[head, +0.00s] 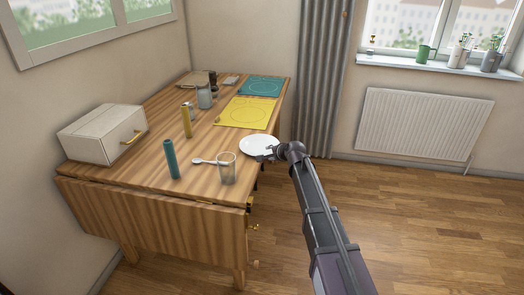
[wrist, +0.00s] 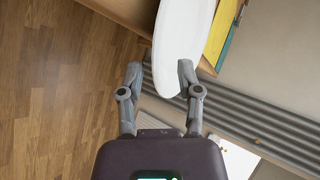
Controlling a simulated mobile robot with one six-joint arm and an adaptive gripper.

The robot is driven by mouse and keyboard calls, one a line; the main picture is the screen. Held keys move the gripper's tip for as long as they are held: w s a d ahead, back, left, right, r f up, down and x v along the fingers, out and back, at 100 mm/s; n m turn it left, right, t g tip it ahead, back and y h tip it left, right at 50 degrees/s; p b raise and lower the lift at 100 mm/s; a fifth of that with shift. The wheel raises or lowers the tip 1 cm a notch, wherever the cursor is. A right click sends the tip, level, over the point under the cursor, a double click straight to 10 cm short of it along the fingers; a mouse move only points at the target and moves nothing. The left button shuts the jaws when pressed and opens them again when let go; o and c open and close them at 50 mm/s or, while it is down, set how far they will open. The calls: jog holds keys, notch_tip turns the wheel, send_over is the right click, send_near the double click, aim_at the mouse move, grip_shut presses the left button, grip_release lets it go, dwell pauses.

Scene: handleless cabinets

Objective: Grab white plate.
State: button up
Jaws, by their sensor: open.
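The white plate (head: 257,144) lies at the right edge of the wooden table in the head view, in front of the yellow mat. In the wrist view the plate (wrist: 182,35) is a long white shape at the top. My gripper (head: 272,152) is at the plate's right rim in the head view. In the wrist view my gripper (wrist: 159,70) is open, and the plate's near rim reaches between the two fingertips. I cannot tell whether either finger touches the plate.
On the table (head: 125,185) stand a glass (head: 227,169), a spoon (head: 208,162), a teal cylinder (head: 171,160), a yellow cylinder (head: 187,122) and a white drawer box (head: 103,134). A yellow mat (head: 247,112) lies behind the plate. Open floor (head: 420,215) is at the right.

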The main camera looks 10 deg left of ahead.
jog(key=shift+w+a+f, duration=0.35)
jog(key=shift+w, duration=0.1)
jog(key=shift+c, duration=0.3)
grip_shut()
